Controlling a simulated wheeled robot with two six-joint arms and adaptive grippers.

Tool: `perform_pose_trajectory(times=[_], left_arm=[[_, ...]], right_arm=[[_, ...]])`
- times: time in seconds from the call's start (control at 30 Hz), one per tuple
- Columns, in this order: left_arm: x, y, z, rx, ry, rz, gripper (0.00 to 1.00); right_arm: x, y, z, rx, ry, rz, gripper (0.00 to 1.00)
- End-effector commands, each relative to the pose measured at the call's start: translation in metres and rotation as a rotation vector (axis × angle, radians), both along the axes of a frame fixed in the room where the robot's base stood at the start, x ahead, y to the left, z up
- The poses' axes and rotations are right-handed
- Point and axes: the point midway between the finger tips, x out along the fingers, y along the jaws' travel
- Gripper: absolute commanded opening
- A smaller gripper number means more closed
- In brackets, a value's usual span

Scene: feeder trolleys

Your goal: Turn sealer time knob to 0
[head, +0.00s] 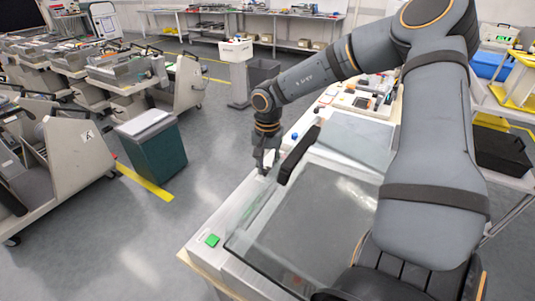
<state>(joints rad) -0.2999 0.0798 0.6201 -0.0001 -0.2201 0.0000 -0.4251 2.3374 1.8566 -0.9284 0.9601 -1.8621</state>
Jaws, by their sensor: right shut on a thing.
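The sealer (240,207) is a white machine with a clear lid, a black bar handle (298,155) and a green button (212,240) at its near corner. My right gripper (265,166) points down at the sealer's left edge strip, left of the black handle. It is shut on the time knob there. The knob is hidden by the fingers, so its pointer and scale cannot be read. A small blue part (294,136) shows just right of the gripper. My left gripper is not in view.
My right arm crosses above the sealer's right side. A dark green bin (158,160) stands on the floor to the left. Feeder trolleys (75,165) fill the left. A bench with small parts (365,98) lies behind the sealer.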

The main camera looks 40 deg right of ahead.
Motion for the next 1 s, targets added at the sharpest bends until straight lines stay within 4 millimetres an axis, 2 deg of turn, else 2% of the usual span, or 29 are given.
perform_pose_trajectory(times=[0.5, 0.53, 0.67, 0.7, 1.0], left_arm=[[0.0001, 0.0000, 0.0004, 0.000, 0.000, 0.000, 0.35], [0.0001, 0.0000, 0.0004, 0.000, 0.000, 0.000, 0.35], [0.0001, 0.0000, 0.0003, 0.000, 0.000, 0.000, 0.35], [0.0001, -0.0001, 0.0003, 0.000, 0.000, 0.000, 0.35], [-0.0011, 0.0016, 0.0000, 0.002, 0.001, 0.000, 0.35]], right_arm=[[0.0020, -0.0012, 0.0021, -0.003, -0.007, 0.018, 0.00], [0.0020, -0.0012, 0.0021, -0.003, -0.007, 0.018, 0.30], [0.0014, -0.0009, 0.0015, -0.003, -0.005, 0.018, 0.47], [0.0012, -0.0008, 0.0013, -0.002, -0.004, 0.018, 0.50], [0.0004, -0.0003, 0.0005, -0.001, -0.002, 0.017, 0.50]])
